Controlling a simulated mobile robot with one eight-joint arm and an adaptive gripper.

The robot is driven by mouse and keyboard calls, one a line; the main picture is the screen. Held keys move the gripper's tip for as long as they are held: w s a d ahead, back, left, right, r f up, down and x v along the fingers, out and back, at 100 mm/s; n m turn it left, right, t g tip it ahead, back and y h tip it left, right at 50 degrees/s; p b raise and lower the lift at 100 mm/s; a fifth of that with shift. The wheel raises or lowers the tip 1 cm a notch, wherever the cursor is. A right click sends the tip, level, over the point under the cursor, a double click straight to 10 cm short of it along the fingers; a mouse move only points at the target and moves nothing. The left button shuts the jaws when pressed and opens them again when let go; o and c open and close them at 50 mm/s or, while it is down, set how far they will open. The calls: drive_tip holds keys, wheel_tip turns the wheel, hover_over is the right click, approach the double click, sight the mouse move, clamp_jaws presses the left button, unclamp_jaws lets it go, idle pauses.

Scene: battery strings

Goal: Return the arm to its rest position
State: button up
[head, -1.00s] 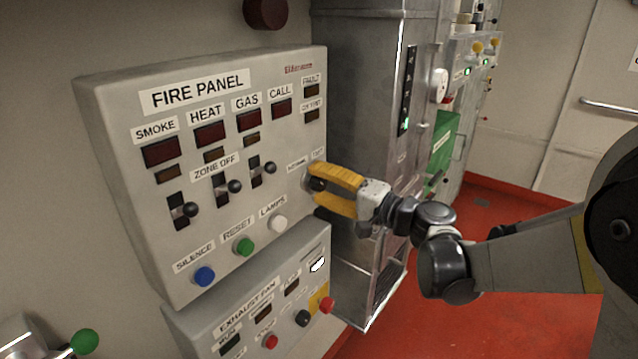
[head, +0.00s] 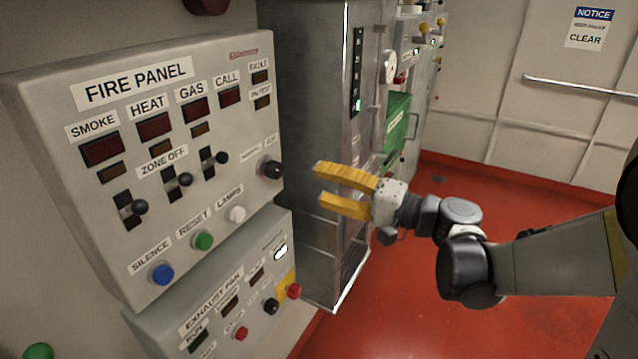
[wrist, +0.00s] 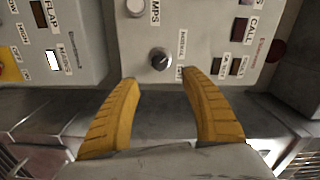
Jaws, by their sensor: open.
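My gripper (head: 332,192) has two yellow fingers, open and empty, in front of the grey cabinet and to the right of the fire panel (head: 222,125). A gap shows between the fingertips and the panel's black rotary knob (head: 271,168). In the wrist view, my gripper (wrist: 162,85) shows its fingers spread apart, with the knob (wrist: 160,60) beyond and between them, not touched. My arm reaches in from the right of the head view.
An exhaust fan panel (head: 262,312) is mounted below the fire panel. The tall grey cabinet (head: 300,100) stands behind my gripper. A handrail (head: 580,88) runs along the far wall. The red floor (head: 400,320) looks clear.

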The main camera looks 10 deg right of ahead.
drive_tip(key=s+a+f+n+g+h+b, duration=0.25)
drive_tip(key=s+f+h, duration=0.35)
drive_tip(key=s+f, duration=0.3)
drive_tip(key=s+d+f+n+h, duration=0.1)
drive_tip(key=s+d+f+h, duration=0.2)
drive_tip(key=s+d+h, duration=0.1)
drive_tip(key=s+d+f+n+g+h+b, duration=0.1)
drive_tip(key=s+d+f+h, duration=0.2)
drive_tip(key=s+d, duration=0.3)
drive_tip(key=shift+s+d+n+h, duration=0.4)
drive_tip(key=shift+d+h, duration=0.1)
drive_tip(key=shift+d, duration=0.15)
drive_tip(key=shift+g, duration=0.25)
